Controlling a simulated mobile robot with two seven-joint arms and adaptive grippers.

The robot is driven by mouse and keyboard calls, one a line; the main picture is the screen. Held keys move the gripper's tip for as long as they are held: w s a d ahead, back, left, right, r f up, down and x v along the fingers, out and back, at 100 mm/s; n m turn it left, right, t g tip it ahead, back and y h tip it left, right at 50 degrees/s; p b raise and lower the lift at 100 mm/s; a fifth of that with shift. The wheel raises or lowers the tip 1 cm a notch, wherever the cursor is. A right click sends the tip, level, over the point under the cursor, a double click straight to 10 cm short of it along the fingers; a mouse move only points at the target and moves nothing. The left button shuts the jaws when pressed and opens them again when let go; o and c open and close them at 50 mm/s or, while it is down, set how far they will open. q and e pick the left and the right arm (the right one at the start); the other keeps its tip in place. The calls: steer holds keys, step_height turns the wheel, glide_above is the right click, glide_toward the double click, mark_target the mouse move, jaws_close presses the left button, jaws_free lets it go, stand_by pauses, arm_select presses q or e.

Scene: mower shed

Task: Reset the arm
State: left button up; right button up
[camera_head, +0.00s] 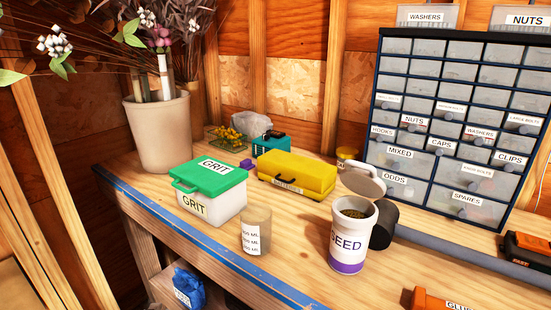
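Neither of my grippers nor any part of my arms shows in the head view. A wooden workbench (130,185) with a blue front edge fills the middle. On it stand a white GRIT box (228,203) with a green lid, a clear measuring beaker (256,226), and a white SEED tub (347,247) with its lid tilted open and brownish contents inside. A yellow BATTERIES case (297,172) lies behind them, closed.
A large potted plant (158,130) stands at the back left. A labelled drawer cabinet (455,130) stands at the back right. An orange GLUE item (430,300) and an orange-black tool (525,250) lie at the right. Below the bench is a box with something blue (188,288).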

arm_select(q)
steer(key=s+a+f+n+g+y, duration=0.2)
steer(key=s+a+f+n+g, duration=0.3)
steer(key=s+a+n, duration=0.45)
steer(key=w+d+f+n+t+h, duration=0.1)
steer(key=d+f+t+h, duration=0.3)
steer(key=d+f, duration=1.1)
steer(key=n+h, duration=0.1)
steer(key=h, duration=0.2)
steer(key=shift+d+t+h, duration=0.25)
steer(key=shift+t+h, duration=0.05)
steer(key=shift+h, duration=0.1)
steer(key=shift+w, duration=0.15)
